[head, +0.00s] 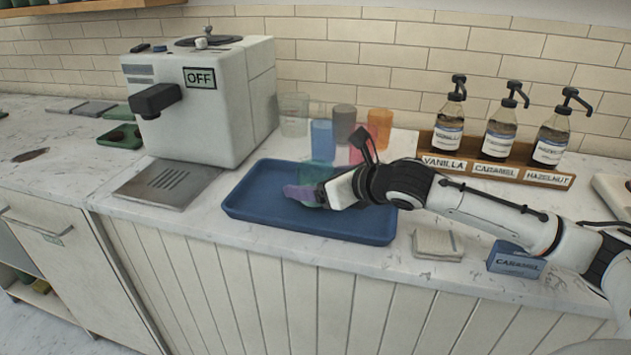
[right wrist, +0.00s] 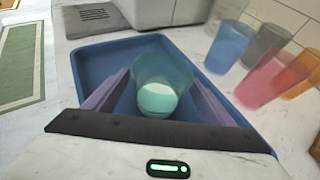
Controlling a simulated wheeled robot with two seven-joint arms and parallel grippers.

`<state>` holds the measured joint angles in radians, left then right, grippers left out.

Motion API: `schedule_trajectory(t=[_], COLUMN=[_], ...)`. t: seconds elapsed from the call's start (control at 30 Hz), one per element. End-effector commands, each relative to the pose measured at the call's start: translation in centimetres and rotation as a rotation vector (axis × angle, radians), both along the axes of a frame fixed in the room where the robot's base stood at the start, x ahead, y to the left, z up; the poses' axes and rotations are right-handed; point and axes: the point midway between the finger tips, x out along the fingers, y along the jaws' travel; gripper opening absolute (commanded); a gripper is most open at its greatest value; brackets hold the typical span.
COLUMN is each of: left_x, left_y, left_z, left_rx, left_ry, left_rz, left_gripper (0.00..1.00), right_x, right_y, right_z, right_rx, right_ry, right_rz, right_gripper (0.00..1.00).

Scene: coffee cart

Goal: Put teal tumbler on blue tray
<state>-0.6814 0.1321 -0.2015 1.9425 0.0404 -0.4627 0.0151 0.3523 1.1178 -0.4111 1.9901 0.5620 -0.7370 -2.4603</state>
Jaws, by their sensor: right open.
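The teal tumbler (head: 317,172) is in the area of the blue tray (head: 265,228). In the right wrist view the tumbler (right wrist: 162,72) looks upright, with the tray (right wrist: 92,62) around and under it; its base appears to rest on the tray floor. My right gripper (head: 308,195) is low over the tray at the tumbler. Its purple fingers are open, one on each side of the tumbler, with gaps visible in the right wrist view. The gripper hides part of the tumbler in the head view. My left gripper is not in view.
Behind the tray stand a blue tumbler (head: 321,140), a grey one (head: 344,122), an orange one (head: 380,125), a pink one (right wrist: 262,82) and a clear one (head: 293,115). A coffee machine (head: 210,105) is left, a syrup rack (head: 500,168) right. The tray's left half is bare.

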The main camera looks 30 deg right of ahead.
Motion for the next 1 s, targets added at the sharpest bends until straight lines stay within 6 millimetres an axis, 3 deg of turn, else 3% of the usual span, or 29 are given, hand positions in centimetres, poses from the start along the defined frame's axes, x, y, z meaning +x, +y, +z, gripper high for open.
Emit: schedule_trajectory(t=[0.23,0.63,1.0], left_x=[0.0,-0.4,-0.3], left_y=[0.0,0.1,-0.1], left_z=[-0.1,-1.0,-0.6], left_rx=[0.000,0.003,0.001], left_ry=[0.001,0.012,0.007], left_rz=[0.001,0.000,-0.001], left_gripper=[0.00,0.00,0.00], right_x=[-0.7,-5.6,-8.1], right_y=[-0.2,-0.7,-1.0], right_z=[0.4,2.6,4.1], right_rx=[-0.003,-0.010,-0.012], right_ry=[0.001,0.005,0.002], right_rz=[-0.002,0.003,0.003], right_gripper=[0.77,0.77,0.77])
